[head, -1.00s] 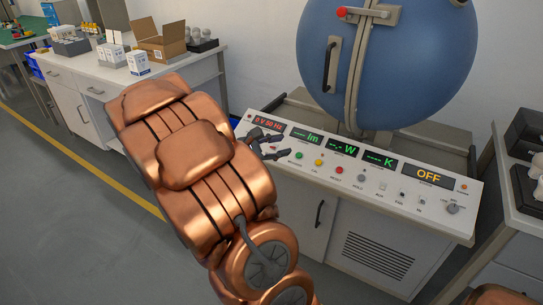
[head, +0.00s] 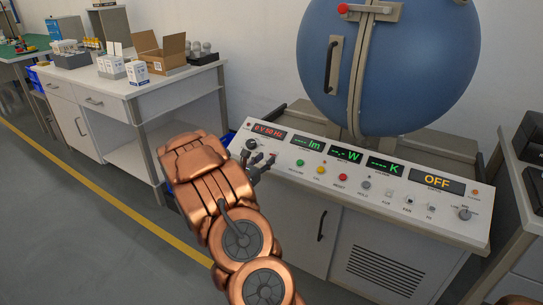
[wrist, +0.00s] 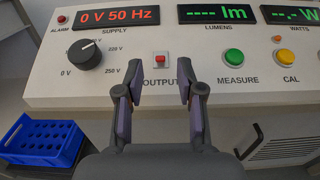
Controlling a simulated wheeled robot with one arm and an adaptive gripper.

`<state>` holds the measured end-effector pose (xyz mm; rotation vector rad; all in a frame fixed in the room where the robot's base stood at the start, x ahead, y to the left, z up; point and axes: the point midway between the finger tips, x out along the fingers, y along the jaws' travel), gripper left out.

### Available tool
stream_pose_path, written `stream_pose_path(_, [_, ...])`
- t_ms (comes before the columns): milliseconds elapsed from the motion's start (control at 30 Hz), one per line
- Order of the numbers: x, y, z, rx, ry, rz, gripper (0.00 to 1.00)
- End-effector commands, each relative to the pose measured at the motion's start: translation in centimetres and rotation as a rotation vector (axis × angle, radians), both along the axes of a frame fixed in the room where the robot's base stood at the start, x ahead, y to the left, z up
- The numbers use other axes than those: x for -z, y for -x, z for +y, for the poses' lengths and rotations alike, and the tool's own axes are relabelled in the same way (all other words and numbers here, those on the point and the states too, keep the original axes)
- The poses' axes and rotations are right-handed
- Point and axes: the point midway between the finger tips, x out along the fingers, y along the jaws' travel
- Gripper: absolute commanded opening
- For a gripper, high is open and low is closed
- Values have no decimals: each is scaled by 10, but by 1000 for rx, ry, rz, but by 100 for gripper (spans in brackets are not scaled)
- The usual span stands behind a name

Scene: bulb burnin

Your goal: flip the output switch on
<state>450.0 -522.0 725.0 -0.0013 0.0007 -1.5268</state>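The output switch (wrist: 160,62) is a small red and white rocker above the OUTPUT label in the wrist view. Whether it is flipped is too small to tell. My gripper (wrist: 160,90) is open and empty, its two fingers apart on either side of the switch's line and just below it in the picture. I cannot tell whether they touch the panel. In the head view my gripper (head: 260,166) is over the left end of the console (head: 330,164). The supply display (wrist: 117,17) reads 0 V 50 Hz, and a large display (head: 437,181) reads OFF.
The green measure button (wrist: 233,57) is to the right. A blue crate (wrist: 45,139) is low at left. A blue sphere (head: 385,65) stands behind the console. A side bench (head: 150,85) holds boxes.

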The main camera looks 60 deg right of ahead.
Motion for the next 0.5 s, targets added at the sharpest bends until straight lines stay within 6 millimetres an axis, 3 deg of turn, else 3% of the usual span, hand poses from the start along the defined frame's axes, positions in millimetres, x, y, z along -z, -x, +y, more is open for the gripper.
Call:
stream_pose_path(200, [1,0,-32,3,-2,-1,38])
stream_pose_path(500, [0,-2,-49,2,-1,-2,38])
